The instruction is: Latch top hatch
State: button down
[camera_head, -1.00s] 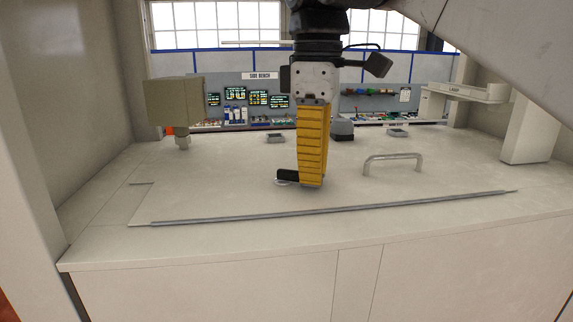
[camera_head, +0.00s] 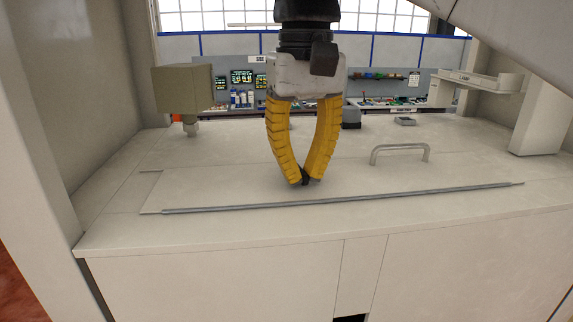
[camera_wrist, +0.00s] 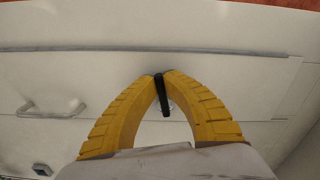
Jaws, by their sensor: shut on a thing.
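The top hatch (camera_head: 230,190) is a pale panel lying flat in the counter top, with a metal strip along its front edge; it also shows in the wrist view (camera_wrist: 235,75). A small black latch lever (camera_wrist: 164,98) stands on a round base on the hatch. My gripper (camera_head: 304,180) points down over the hatch, its yellow fingers shut on the lever's end. In the wrist view the fingertips (camera_wrist: 161,76) meet at one end of the lever. In the head view the fingers hide most of the lever.
A metal bar handle (camera_head: 400,152) stands on the hatch, right of my gripper. A beige box with a nozzle (camera_head: 182,92) hangs at the left. A white post with a shelf (camera_head: 540,115) stands at the right. The counter around my gripper is otherwise clear.

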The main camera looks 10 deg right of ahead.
jog(key=shift+a+m, duration=0.5)
jog(key=shift+m, duration=0.7)
jog(key=c, duration=1.5)
grip_release()
jog(key=shift+a, duration=0.1)
notch_tip(320, 180, up, 12)
